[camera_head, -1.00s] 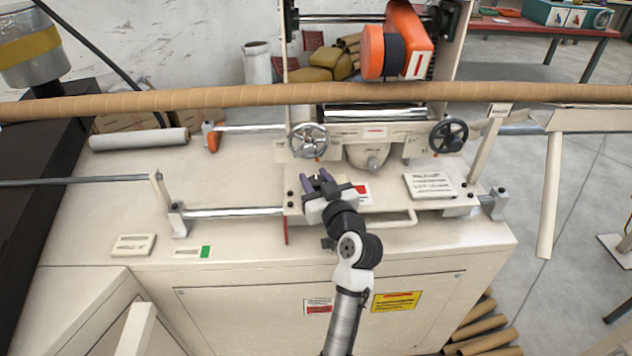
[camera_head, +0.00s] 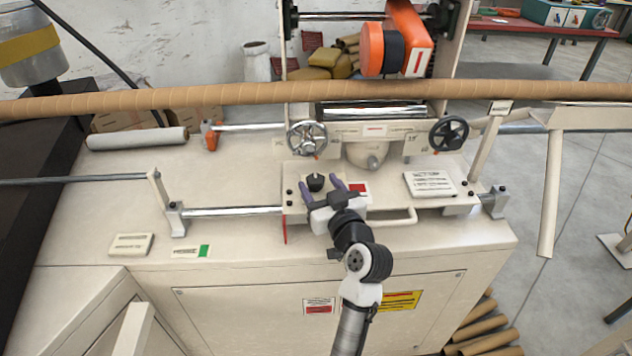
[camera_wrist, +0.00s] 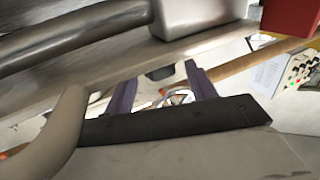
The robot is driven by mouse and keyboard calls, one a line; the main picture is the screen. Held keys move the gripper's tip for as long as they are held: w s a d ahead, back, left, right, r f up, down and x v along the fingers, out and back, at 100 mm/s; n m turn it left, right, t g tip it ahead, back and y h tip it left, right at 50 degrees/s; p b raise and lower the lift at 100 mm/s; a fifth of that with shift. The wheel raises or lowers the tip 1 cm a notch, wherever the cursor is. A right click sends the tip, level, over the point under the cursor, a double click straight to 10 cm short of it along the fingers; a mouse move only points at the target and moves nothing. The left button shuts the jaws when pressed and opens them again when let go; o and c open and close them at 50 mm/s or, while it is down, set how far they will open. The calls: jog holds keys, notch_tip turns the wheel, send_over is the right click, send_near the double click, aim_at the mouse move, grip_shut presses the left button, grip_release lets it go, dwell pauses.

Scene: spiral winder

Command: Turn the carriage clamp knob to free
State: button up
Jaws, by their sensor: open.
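I cannot tell contact or height. In the wrist view, both purple fingers of my gripper (camera_wrist: 160,84) are apart, with a dark shape between them that may be the knob. The knob's turned position cannot be read.
Two handwheels, silver (camera_head: 307,139) and black (camera_head: 449,133), stand behind. A long cardboard tube (camera_head: 200,98) crosses above. A loop handle (camera_head: 398,219) sticks out in front.

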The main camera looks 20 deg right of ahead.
jog(key=s+d+b, duration=0.1)
jog(key=s+b, duration=0.1)
jog(key=s, duration=0.8)
jog(key=shift+s+d, duration=0.15)
jog(key=shift+s, duration=0.15)
